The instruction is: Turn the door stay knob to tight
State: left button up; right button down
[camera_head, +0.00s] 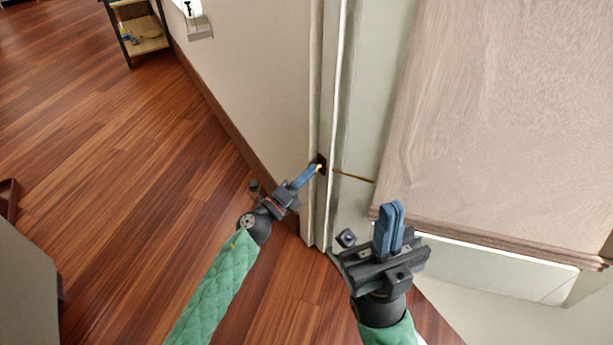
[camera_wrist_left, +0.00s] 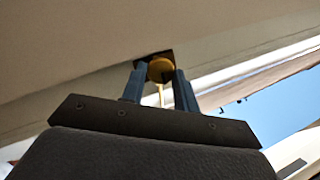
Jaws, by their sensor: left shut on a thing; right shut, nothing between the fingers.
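The door stay knob (camera_wrist_left: 161,68) is round and yellow-gold in the left wrist view, between the two blue fingers of my left gripper (camera_wrist_left: 159,82). In the head view my left gripper (camera_head: 312,172) reaches the door frame, and its fingers cover most of the knob. It is shut on the knob. A dark mounting plate (camera_head: 321,160) sits behind the knob on the frame. A thin brass stay rod (camera_head: 352,176) runs right from there to the door panel. My right gripper (camera_head: 391,222) is shut and empty, in front of the panel's lower edge. The knob's setting cannot be read.
A pale door frame (camera_head: 318,100) stands upright in the middle. A large light-brown panel (camera_head: 500,110) fills the upper right. A small shelf (camera_head: 143,35) stands at the far upper left. The wooden floor (camera_head: 110,160) on the left is mostly clear.

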pick_arm(q)
jog(key=o, duration=1)
jog(key=s+a+r+n+g+y+p, duration=0.1)
jog(key=s+a+n+y+p, duration=0.45)
jog(key=n+p, duration=1.05)
jog(key=s+d+r+m+g+h, duration=0.3)
jog(key=s+r+m+h, duration=0.1)
jog(key=r, duration=0.4)
jog(key=s+d+r+m+g+h, duration=0.2)
jog(key=s+r+m+h, duration=0.3)
jog(key=r+h, duration=0.3)
jog(key=s+d+r+m+g+h, duration=0.3)
jog(key=s+r+m+g+h, duration=0.1)
jog(key=r, duration=0.4)
jog(key=shift+s+d+r+m+g+h+b, duration=0.1)
jog(key=shift+s+d+m+g+h+b, duration=0.15)
jog(key=shift+s+h, duration=0.25)
jog(key=shift+s+d+r+m+g+h+b, duration=0.1)
jog(key=shift+s+m+g+h+b, duration=0.05)
jog(key=shift+s+m+h, duration=0.25)
